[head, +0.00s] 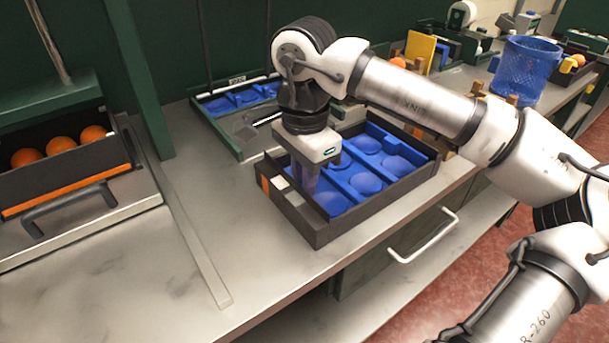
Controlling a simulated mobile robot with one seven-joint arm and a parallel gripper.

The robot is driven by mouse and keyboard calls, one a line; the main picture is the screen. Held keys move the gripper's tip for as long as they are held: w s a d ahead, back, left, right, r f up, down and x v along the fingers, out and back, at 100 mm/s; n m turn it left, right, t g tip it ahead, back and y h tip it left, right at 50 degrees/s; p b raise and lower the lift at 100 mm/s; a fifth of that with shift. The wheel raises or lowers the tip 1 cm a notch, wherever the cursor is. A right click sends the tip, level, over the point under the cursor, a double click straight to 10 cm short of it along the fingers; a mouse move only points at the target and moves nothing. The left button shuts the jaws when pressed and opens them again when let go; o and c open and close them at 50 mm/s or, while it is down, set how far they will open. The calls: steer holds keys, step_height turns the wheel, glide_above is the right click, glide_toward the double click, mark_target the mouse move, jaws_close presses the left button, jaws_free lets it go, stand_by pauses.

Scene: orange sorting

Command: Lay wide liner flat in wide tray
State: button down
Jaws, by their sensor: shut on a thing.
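The wide tray (322,232) is a dark, low-walled box on the grey bench, with an orange mark and pale patches on its left side. The wide liner (366,183) is a blue sheet with several rounded cups. It lies within the tray walls and looks roughly level; whether it touches the floor all over cannot be told. My gripper (310,185) points down over the left part of the tray, shut on the liner near its left end. The fingertips and the grasped edge are partly hidden by the gripper body.
A green-framed holder (236,142) with blue cupped pieces (245,97) stands behind the tray. A dark bin with oranges (62,144) is at left. A blue basket (525,70) and a yellow panel (419,52) stand further back right. Bench between bin and tray is mostly clear.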

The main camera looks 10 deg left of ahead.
steer(key=shift+f+b, duration=0.3)
steer(key=shift+f, duration=0.15)
steer(key=c, duration=0.9)
jaws_free()
steer(key=shift+c, duration=0.2)
steer(key=shift+r, duration=0.15)
steer(key=shift+r+p, duration=2.75)
steer(key=shift+r, duration=1.15)
